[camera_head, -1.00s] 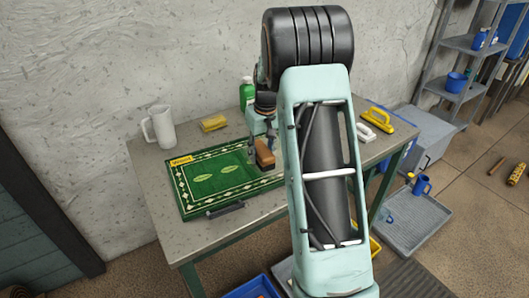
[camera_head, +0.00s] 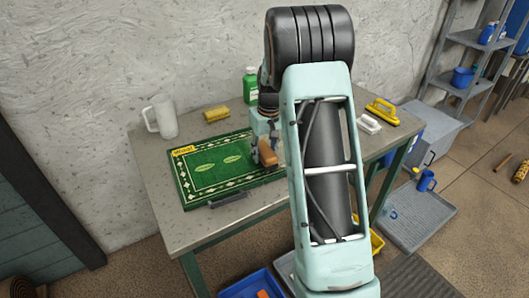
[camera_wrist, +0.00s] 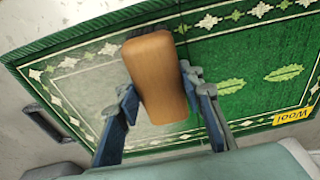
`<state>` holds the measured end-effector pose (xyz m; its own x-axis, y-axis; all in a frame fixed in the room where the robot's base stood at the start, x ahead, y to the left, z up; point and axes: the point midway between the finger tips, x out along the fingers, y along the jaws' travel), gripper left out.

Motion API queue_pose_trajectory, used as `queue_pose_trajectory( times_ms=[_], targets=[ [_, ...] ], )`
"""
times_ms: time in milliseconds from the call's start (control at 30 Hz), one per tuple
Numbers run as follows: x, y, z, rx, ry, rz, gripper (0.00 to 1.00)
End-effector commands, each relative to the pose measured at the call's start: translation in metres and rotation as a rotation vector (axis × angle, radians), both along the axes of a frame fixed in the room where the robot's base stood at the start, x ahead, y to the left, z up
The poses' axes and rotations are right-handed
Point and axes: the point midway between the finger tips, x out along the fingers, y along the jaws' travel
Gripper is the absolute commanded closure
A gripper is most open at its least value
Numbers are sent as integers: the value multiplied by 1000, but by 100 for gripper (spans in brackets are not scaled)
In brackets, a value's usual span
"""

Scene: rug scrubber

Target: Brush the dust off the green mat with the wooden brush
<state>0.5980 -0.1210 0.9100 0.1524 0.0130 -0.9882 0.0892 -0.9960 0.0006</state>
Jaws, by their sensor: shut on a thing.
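The green mat (camera_head: 206,191) lies flat on the table, with a pale patterned border and a yellow "Wool" label at its back left corner. It also fills much of the wrist view (camera_wrist: 235,75). A pale grey dusty patch (camera_wrist: 84,88) covers the mat's left part in the wrist view. My gripper (camera_wrist: 164,92) is shut on the wooden brush (camera_wrist: 157,75), with one finger on each side. In the head view the brush (camera_head: 268,153) is over the mat's right end. The brush's underside is hidden, so I cannot tell whether it touches the mat.
A dark handle (camera_head: 228,200) lies along the mat's front edge. A white-handled brush (camera_head: 369,123) and yellow-handled brush (camera_head: 383,110) are at the table's right. My arm hides part of the table.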

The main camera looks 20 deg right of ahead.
Motion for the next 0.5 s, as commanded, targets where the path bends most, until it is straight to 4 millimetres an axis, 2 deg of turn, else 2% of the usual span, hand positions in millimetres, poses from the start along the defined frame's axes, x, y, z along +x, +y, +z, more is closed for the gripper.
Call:
queue_pose_trajectory(
  times_ms=[367,500],
  targets=[
    [0,0,-12,0,0,0,96],
    [0,-2,-11,0,0,-1,96]
  ],
)
